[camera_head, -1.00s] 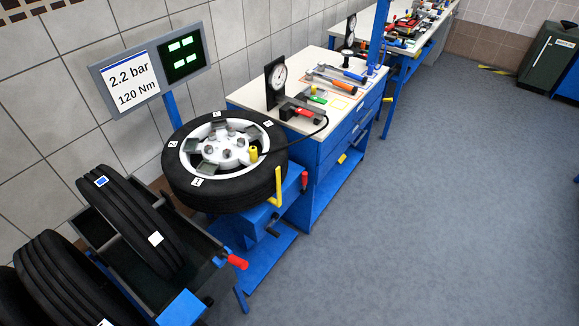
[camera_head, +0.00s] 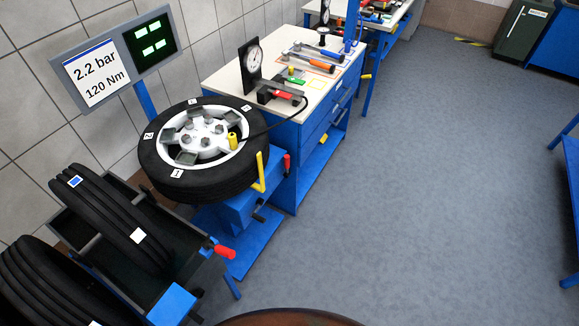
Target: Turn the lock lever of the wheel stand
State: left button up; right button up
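The wheel stand (camera_head: 237,208) is blue and stands at centre left. A black tyre (camera_head: 215,186) with a white hub (camera_head: 207,139) lies flat on top of it. A yellow L-shaped lever (camera_head: 260,173) stands upright at the tyre's right side. A red grip (camera_head: 287,163) shows just right of it, and a dark knob (camera_head: 259,216) lies lower on the stand. I cannot tell for certain which of these is the lock lever. Neither of my grippers is in view.
A rack with upright tyres (camera_head: 110,222) stands at lower left, with a red handle (camera_head: 225,252) sticking out. A tool bench (camera_head: 305,118) with a gauge (camera_head: 253,60) stands behind the stand. A black hose runs from it to the wheel. The floor (camera_head: 420,200) at right is clear.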

aim_at(287, 172)
jog(key=z, duration=0.05)
jog(key=k, duration=0.5)
jog(key=z, duration=0.55)
jog(key=i, duration=0.95)
jog(key=u, duration=0.75)
jog(key=i, duration=0.5)
jog(key=u, duration=0.6)
